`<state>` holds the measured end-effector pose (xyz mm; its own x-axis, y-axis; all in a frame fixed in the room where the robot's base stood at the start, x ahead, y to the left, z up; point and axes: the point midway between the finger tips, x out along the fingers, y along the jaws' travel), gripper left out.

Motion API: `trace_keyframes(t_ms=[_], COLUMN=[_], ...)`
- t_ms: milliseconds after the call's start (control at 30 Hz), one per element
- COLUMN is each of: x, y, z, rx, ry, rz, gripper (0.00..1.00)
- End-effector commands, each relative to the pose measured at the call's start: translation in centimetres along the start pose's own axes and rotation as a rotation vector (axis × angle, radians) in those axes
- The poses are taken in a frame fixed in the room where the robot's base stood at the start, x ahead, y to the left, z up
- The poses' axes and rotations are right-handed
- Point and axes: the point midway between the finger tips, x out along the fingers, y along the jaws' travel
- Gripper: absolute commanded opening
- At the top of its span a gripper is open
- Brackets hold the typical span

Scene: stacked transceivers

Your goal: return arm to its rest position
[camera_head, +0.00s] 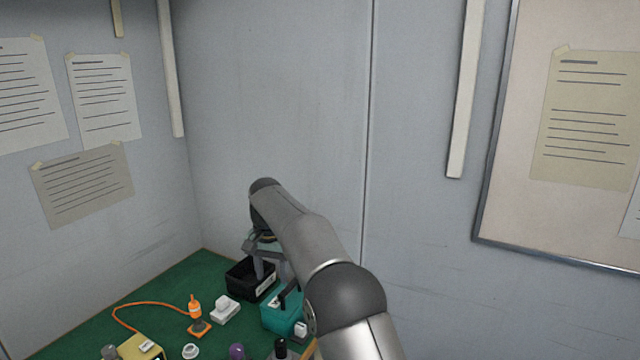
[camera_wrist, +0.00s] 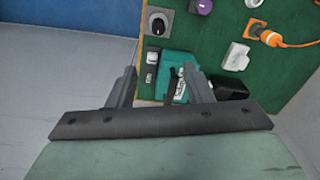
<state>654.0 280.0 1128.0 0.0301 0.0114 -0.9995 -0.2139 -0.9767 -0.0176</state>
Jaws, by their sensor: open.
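My gripper (camera_head: 271,281) hangs over the far right part of the green board in the head view, pointing down, with my arm above it. In the wrist view my gripper (camera_wrist: 160,84) has its two fingers spread wide, with nothing held between them. A teal box (camera_head: 280,318) stands just below and beside the fingers; the teal box (camera_wrist: 178,60) also shows beyond them in the wrist view. A small black and pale piece (camera_wrist: 179,86) lies at it. I cannot tell which pieces are transceivers, or whether a finger touches the box.
A black box (camera_head: 240,282) stands close to my gripper. The green board (camera_head: 160,283) also bears an orange plug with a cable (camera_head: 196,310), a white block (camera_head: 225,310), a yellow block (camera_head: 140,346) and knobs. Grey walls rise behind. The air above is clear.

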Motion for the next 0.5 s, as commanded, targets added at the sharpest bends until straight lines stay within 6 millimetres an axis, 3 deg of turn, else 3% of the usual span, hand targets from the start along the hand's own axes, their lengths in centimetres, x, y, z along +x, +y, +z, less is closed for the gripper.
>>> trace_keyframes(t_ms=[33,100,233,367,500], x=[-1.8,-3.5,-5.7,-6.5,-5.6], y=[2.9,6.6,13.5,20.3,26.9], z=[0.5,1.6,5.0,10.1,17.1], rx=[-0.006,-0.025,-0.060,-0.094,-0.130], ry=[0.005,0.011,0.023,0.034,0.046], rz=[-0.002,-0.004,-0.006,-0.007,-0.006], gripper=[0.46,0.46,0.46,0.46,0.46])
